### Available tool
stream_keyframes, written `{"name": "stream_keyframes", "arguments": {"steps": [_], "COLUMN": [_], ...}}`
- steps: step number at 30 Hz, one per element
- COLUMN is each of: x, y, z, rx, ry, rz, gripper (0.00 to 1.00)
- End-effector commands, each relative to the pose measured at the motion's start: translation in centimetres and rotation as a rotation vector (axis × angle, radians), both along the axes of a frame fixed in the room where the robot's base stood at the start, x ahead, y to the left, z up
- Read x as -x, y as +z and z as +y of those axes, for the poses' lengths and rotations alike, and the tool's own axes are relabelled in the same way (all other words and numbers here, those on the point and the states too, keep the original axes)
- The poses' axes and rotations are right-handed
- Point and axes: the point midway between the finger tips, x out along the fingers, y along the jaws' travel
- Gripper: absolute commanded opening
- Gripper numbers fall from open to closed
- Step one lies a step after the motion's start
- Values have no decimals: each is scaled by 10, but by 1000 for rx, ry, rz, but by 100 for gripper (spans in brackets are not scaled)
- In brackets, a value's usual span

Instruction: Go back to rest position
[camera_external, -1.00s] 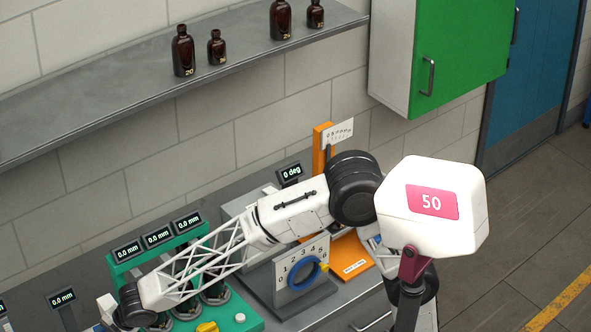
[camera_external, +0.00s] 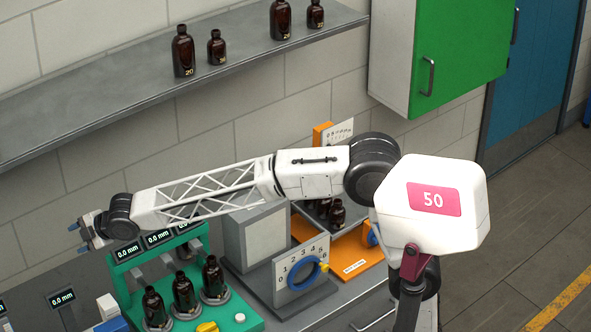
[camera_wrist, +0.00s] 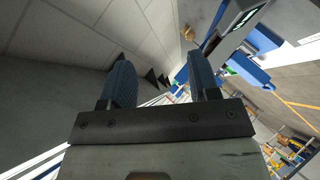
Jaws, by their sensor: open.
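My gripper (camera_external: 84,237) is at the left end of my raised arm in the external view, above the left part of the green station (camera_external: 190,262). In the wrist view its two blue fingers (camera_wrist: 160,85) stand apart with nothing between them. Three amber bottles (camera_external: 184,291) stand upright in a row on the green station, below my arm and apart from the gripper. More amber bottles (camera_external: 337,212) stand at the orange station, partly hidden by my arm.
A wall shelf (camera_external: 110,110) holds several amber bottles (camera_external: 183,52) behind my arm. A dial stand (camera_external: 302,268) with a blue ring and a grey box (camera_external: 256,238) stand right of the green station. A green cabinet (camera_external: 460,55) hangs at the upper right. Small displays (camera_external: 62,298) read 0.0 mm.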

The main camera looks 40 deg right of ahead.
Motion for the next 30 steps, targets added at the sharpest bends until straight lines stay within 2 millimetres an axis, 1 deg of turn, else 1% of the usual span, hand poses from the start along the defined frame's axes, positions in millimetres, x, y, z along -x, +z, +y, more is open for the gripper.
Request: {"name": "stream_keyframes", "arguments": {"steps": [8,11,14,17,20,23,25,26,27,29,30], "x": [0,-2,-6,-12,-16,-19,-19,-19,-18,-15,-13], "y": [0,-1,-1,-2,-1,-2,-3,-4,-5,-7,-8], "z": [-1,-7,-22,-49,-87,-132,-166,-181,-200,-229,-247], "rx": [1,1,-2,-2,-5,-8,-13,-14,-17,-20,-24], "ry": [-1,-13,-40,-86,-142,-212,-265,-288,-320,-366,-397], "rz": [1,11,34,70,108,156,193,208,230,260,280], "gripper": [56,56,56,56,56,56,56,56,56,56,56]}}
